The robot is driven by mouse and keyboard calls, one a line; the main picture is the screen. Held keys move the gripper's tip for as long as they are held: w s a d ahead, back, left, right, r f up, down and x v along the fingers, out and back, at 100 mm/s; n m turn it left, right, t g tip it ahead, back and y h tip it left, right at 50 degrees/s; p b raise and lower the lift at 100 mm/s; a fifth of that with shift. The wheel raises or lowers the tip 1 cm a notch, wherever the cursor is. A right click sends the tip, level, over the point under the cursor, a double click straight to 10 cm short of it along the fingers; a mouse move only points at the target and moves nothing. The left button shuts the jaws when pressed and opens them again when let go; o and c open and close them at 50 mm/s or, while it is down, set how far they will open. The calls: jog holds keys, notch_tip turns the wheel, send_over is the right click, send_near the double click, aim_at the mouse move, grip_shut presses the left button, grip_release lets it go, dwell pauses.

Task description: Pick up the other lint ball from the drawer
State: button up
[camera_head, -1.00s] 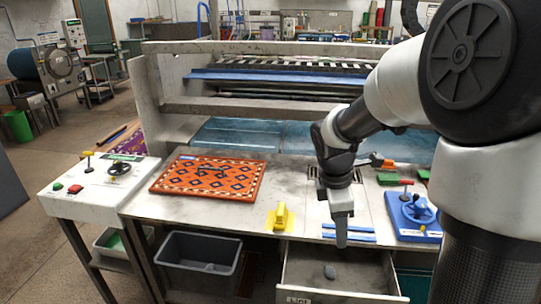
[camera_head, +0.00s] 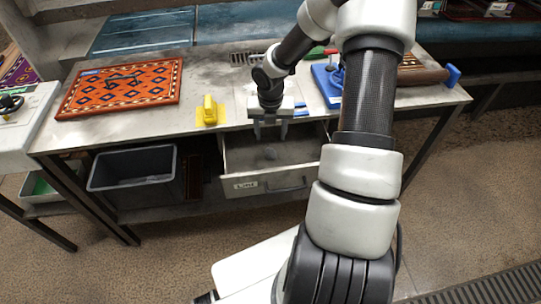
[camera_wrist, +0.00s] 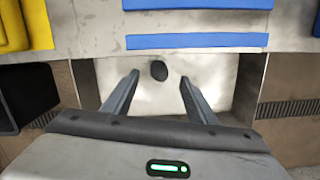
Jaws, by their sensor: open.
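The grey lint ball (camera_head: 270,153) lies on the floor of the open drawer (camera_head: 262,185), whose front carries a label and a handle. My gripper (camera_head: 270,136) is open and empty above the back part of the drawer, pointing down. In the wrist view the lint ball (camera_wrist: 159,71) shows as a dark oval, between and beyond the two spread fingers of my gripper (camera_wrist: 158,85). It is apart from both fingers. The pale drawer floor (camera_wrist: 205,70) shows around it.
A yellow tool (camera_head: 210,112) and a patterned orange rug (camera_head: 120,87) lie to the left on the table. A grey bin (camera_head: 130,170) stands below left. A blue device (camera_head: 327,84) is at right.

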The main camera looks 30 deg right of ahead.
aim_at(271, 151)
jog(key=f, duration=0.3)
jog(key=shift+w+d, duration=0.1)
jog(key=shift+w, duration=0.1)
jog(key=shift+s+f+b, duration=0.15)
jog(key=shift+f+b, duration=0.75)
jog(key=shift+f, duration=1.85)
jog(key=c, duration=1.1)
